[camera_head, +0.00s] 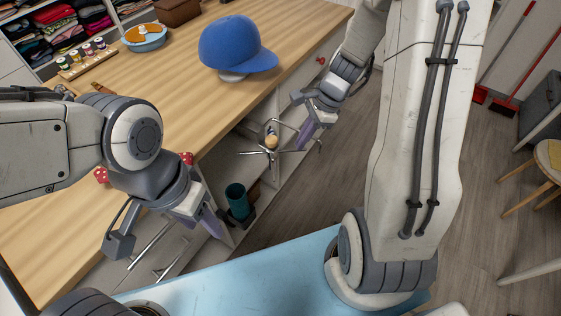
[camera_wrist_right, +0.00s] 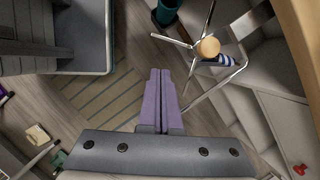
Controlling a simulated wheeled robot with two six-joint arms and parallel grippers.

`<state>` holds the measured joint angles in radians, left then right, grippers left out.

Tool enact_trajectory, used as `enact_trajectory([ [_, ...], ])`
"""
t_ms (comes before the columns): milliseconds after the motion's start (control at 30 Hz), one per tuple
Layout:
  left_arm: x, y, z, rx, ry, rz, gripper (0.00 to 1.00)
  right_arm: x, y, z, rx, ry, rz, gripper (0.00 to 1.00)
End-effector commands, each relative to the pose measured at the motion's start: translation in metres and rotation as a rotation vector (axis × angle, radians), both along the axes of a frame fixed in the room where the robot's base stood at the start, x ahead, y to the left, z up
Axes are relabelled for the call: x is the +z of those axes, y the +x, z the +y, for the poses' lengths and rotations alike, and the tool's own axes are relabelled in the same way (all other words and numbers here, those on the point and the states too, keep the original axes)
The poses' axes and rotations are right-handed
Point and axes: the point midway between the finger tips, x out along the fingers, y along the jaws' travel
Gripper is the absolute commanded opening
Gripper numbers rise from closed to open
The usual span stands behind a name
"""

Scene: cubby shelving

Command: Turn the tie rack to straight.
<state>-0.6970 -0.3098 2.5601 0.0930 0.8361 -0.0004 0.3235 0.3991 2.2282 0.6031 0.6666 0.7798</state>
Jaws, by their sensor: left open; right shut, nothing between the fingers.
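The tie rack (camera_head: 271,143) is a chrome hub with thin metal arms spreading from it and a pale wooden ball on top, in front of the open cubbies. It also shows in the right wrist view (camera_wrist_right: 208,47), upper right, with arms pointing several ways. My right gripper (camera_head: 304,141) is beside the rack, on its right in the head view. Its purple fingers (camera_wrist_right: 160,74) are shut and empty, close to one rack arm; I cannot tell whether they touch it. My left gripper (camera_head: 165,232) is open and empty, away from the rack at lower left.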

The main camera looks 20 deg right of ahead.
Motion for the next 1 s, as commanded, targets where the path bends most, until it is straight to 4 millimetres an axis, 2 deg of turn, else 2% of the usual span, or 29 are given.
enact_trajectory([
  [33,-0.004,0.000,0.000,0.000,0.000,0.000,0.50,-0.011,0.002,-0.013,-0.082,0.010,0.018,0.00],
  [100,-0.005,0.000,0.000,0.000,0.000,0.000,0.50,-0.017,0.005,-0.024,-0.155,0.019,0.031,0.00],
  [267,-0.008,0.000,0.000,0.000,0.000,0.000,0.50,-0.029,0.007,-0.028,-0.213,0.028,0.044,0.00],
  [367,-0.011,0.000,0.000,0.000,0.000,0.000,0.50,-0.042,0.008,-0.022,-0.208,0.028,0.046,0.00],
  [767,-0.036,0.000,0.000,0.000,0.000,0.000,0.50,-0.121,0.015,0.009,-0.204,0.027,0.045,0.00],
  [800,-0.031,0.000,0.000,0.000,0.000,0.000,0.50,-0.114,0.018,0.017,-0.200,0.026,0.042,0.00],
  [1000,-0.028,0.000,0.000,0.000,-0.001,-0.001,0.50,-0.113,0.024,0.040,-0.201,0.025,0.041,0.00],
])
